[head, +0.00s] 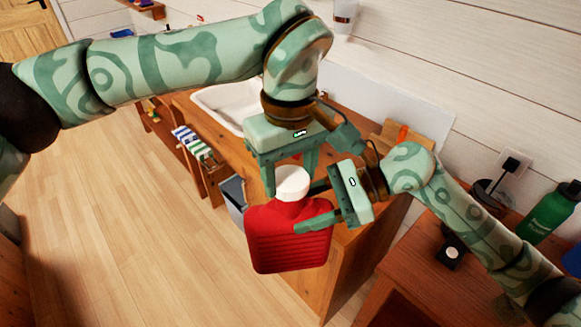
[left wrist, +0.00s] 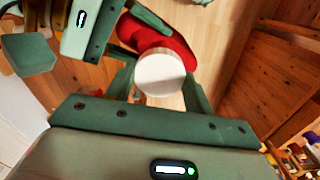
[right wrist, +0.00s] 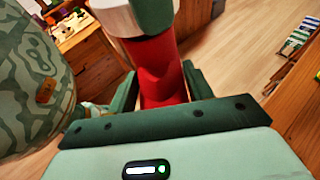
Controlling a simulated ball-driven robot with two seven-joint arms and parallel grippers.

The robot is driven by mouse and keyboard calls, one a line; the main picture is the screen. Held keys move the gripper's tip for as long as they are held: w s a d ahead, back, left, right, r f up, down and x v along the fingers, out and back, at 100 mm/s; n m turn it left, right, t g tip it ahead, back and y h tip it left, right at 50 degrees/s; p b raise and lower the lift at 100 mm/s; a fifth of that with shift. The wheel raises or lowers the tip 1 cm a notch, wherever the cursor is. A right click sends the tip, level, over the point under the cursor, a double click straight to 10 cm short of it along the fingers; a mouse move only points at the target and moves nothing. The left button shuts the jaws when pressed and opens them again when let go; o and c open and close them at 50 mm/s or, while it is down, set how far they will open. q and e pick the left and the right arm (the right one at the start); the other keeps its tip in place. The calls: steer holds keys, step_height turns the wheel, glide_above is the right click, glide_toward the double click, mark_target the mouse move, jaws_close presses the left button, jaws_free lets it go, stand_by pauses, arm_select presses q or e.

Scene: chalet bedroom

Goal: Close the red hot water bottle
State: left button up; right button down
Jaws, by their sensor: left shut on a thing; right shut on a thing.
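The red hot water bottle (head: 288,240) hangs upright in the air in front of the wooden counter, its ribbed body toward me. My right gripper (head: 308,208) is shut on it from the right, fingers around its upper part; the red body also shows between those fingers in the right wrist view (right wrist: 160,75). The white cap (head: 292,182) sits at the top of the bottle's neck. My left gripper (head: 290,172) comes from above and is shut on the cap, which shows round in the left wrist view (left wrist: 160,73). How tightly the cap is seated cannot be told.
The wooden counter (head: 345,255) with a white sink (head: 218,105) stands right behind the bottle. A lower wooden table (head: 420,255) at right holds a green bottle (head: 548,212). A shelf with striped cloths (head: 190,142) is at left. The wooden floor (head: 110,220) is clear.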

arm_select(q)
steer(key=shift+f, duration=0.6)
steer(key=shift+f, duration=0.55)
steer(key=m, duration=0.6)
steer(key=shift+a+m, duration=0.1)
steer(key=shift+m, duration=0.3)
steer(key=m, duration=0.6)
steer(key=shift+w, duration=0.1)
steer(key=o, duration=0.9)
steer(key=shift+o, duration=0.2)
steer(key=shift+r, duration=0.1)
steer(key=shift+r, duration=2.15)
